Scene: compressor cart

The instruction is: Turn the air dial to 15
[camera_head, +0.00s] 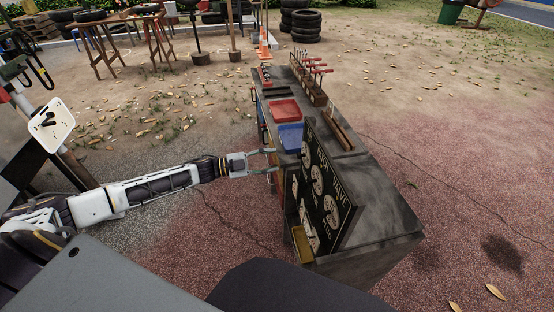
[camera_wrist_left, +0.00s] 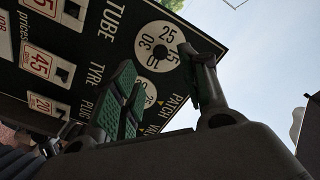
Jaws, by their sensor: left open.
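A black sign board (camera_head: 344,212) with white lettering and several round white dials stands upright on the cart. One dial (camera_wrist_left: 160,46) shows large in the left wrist view, with numbers such as 25 and 30 around a dark centre. A second dial (camera_wrist_left: 149,92) is partly hidden behind a finger. I cannot tell which dial is the air dial, nor its setting. My left gripper (camera_head: 271,161) is open and empty, beside the cart's left side and near the board. In the left wrist view its green-padded fingers (camera_wrist_left: 160,65) stand apart before the board.
The dark cart (camera_head: 382,205) carries a red tray (camera_head: 284,110), a blue tray (camera_head: 291,136) and a rack of red-handled tools (camera_head: 312,80). Stacked tires (camera_head: 305,25) and wooden stands are at the back. The ground right of the cart is open.

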